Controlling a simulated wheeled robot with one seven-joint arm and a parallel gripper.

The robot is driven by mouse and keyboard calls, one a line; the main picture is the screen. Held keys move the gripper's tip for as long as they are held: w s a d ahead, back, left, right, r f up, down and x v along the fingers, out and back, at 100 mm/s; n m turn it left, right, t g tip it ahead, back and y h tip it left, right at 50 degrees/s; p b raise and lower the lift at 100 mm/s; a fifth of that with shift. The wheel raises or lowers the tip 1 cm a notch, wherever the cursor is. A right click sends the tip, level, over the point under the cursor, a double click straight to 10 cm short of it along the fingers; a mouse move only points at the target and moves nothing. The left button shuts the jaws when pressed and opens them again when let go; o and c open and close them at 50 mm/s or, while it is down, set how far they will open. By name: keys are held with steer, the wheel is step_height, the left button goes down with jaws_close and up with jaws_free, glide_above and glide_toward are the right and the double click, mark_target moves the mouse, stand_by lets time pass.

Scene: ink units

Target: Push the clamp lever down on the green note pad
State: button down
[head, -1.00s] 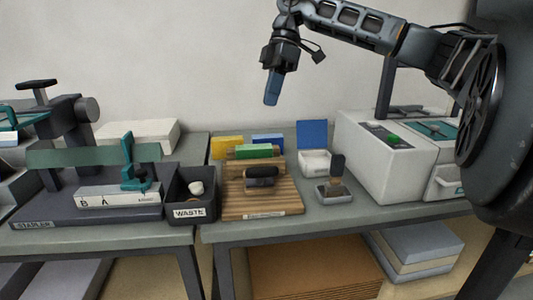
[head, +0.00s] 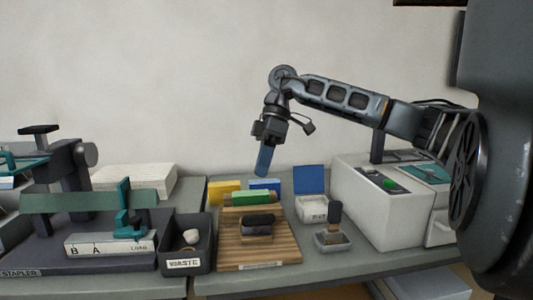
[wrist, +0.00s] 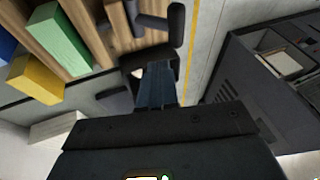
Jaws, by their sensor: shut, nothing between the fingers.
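A green block, taken as the note pad (head: 251,198), sits at the back of a slatted wooden board (head: 280,245). It also shows in the wrist view (wrist: 62,38) at the upper left. A dark-handled piece (head: 258,222) on the board in front of it looks like the clamp lever; in the wrist view its dark bar (wrist: 176,24) stands just beyond my fingertips. Whether it touches the green block is unclear.
Yellow (head: 225,192) and blue (head: 264,184) blocks stand behind the green one. A waste bin (head: 185,265) is left of the board. A teal upright lever (head: 123,200) stands on the stapler unit. An open blue-lidded box (head: 312,207) and white machine (head: 370,215) are right.

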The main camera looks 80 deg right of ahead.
mark_target(257, 225)
steer(key=x, duration=0.4)
steer(key=s+a+x, duration=0.1)
steer(key=x, duration=0.1)
steer(key=shift+a+f, duration=0.15)
steer(key=shift+s+a+f, duration=0.2)
steer(key=shift+a+f, duration=0.2)
steer(key=shift+f, duration=0.1)
